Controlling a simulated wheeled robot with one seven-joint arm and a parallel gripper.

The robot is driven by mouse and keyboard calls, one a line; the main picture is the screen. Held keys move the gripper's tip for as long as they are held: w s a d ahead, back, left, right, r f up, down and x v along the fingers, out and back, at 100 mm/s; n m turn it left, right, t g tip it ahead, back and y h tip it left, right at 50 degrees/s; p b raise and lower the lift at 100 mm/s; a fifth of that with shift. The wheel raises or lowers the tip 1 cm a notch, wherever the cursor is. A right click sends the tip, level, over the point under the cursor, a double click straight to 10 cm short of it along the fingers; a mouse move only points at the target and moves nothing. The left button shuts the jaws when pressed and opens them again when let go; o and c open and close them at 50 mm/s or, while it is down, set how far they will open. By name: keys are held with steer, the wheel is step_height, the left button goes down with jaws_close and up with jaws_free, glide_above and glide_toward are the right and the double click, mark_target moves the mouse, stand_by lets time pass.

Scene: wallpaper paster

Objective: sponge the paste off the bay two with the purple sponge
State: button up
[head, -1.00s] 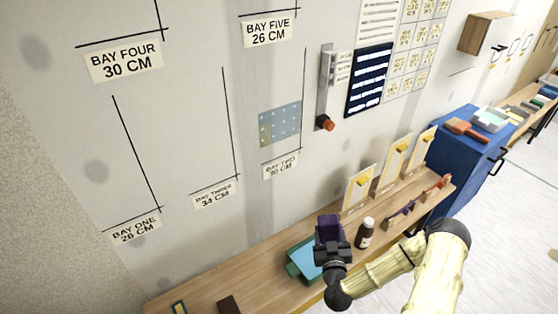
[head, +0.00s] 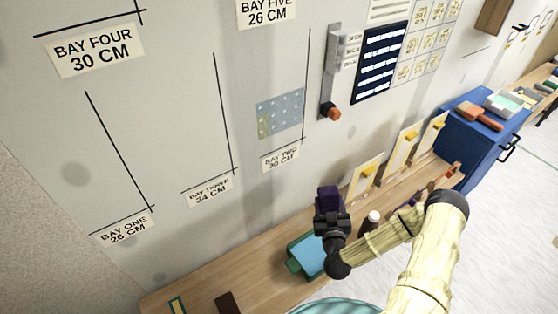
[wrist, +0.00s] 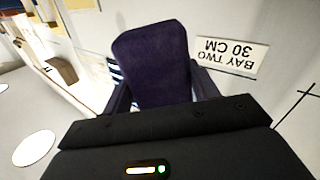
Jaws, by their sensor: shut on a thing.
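The purple sponge (head: 328,199) is held in my gripper (head: 331,220), which is shut on it. In the wrist view the sponge (wrist: 152,62) stands up between the two fingers of my gripper (wrist: 160,95). Bay two is on the wall, marked by a "BAY TWO 30 CM" label (head: 281,158); the label also shows upside down in the wrist view (wrist: 232,52). A blue dotted patch (head: 280,112) with a yellowish left edge is on the wall above that label. My gripper is below and right of the patch, apart from the wall.
A wooden bench (head: 235,275) runs along the wall, with a teal tray (head: 308,257) under my gripper. A dark bottle (head: 371,223) with a white cap stands close to my arm. An orange-knobbed wall fixture (head: 331,112) is right of bay two. A blue cabinet (head: 470,140) stands farther right.

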steer(key=shift+w+a+n+y, duration=0.15)
steer(key=shift+a+n+y, duration=0.15)
steer(key=shift+n, duration=0.1)
steer(key=w+a+r+n+g+y+b, duration=0.25)
steer(key=w+a+n+y+b, duration=0.2)
steer(key=a+n+y, duration=0.5)
steer(key=n+b, duration=0.4)
steer(key=n, duration=0.6)
glide_toward(264, 145)
steer(key=w, duration=0.1)
steer(key=shift+w+a+r+g, duration=0.1)
steer(key=shift+w+a+g, duration=0.15)
steer(key=shift+a, duration=0.1)
steer(key=shift+b, duration=0.65)
steer(key=shift+b+x, duration=0.3)
steer(key=shift+x, duration=0.85)
steer(key=shift+x, duration=1.25)
steer(key=shift+w+r, duration=0.1)
